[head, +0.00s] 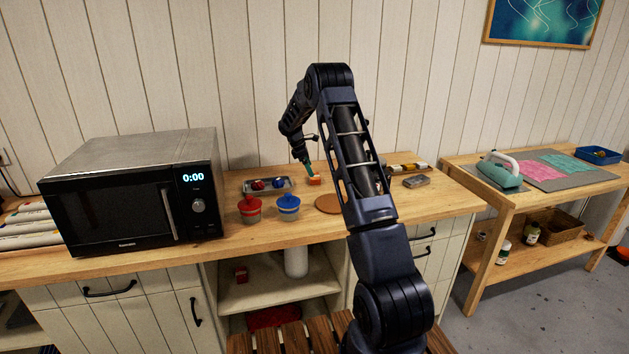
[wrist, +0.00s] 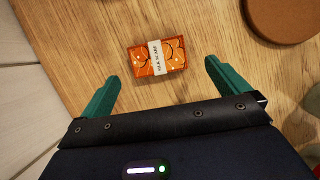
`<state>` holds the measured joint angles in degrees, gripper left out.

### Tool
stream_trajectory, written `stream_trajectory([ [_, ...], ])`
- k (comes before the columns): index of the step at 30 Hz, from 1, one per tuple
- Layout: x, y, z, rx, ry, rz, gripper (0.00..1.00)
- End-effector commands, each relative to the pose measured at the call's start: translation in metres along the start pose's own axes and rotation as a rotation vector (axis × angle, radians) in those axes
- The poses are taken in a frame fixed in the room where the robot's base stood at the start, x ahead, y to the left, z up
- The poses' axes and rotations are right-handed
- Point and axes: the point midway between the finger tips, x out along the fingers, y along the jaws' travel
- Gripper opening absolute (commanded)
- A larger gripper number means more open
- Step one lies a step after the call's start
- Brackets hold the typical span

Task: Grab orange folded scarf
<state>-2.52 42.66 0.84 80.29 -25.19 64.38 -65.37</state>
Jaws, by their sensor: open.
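The orange folded scarf (wrist: 172,63) lies on the wooden counter, with a pale paper band around it and a dark pattern. It also shows in the head view as a small orange block (head: 314,181) just below the fingertips. My gripper (wrist: 161,84) is open, its two green fingers apart and empty. In the wrist view the scarf sits between and a little beyond the fingertips, slightly tilted. My gripper in the head view (head: 308,168) points down at the scarf, partly behind my arm.
A round brown board (head: 327,204) lies close to the scarf. A metal tray (head: 246,187) with red and blue items and red-lidded (head: 249,209) and blue-lidded (head: 288,207) containers stand to the left. A black microwave (head: 120,200) stands further left. The wall is behind.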

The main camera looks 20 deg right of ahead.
Motion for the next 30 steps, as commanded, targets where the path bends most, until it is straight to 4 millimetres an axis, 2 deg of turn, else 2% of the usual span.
stream_trajectory([
  [5,0.01,0.001,0.0,0.001,0.0,-0.002,1.0],
  [15,0.051,0.003,0.001,0.001,0.001,-0.001,1.0],
  [22,0.054,0.004,0.001,0.001,0.001,0.0,1.0],
  [23,0.054,0.004,0.001,0.001,0.001,0.0,0.98],
  [29,0.054,0.004,0.001,0.001,0.001,0.0,0.59],
  [30,0.054,0.004,0.001,0.001,0.001,0.0,0.57],
])
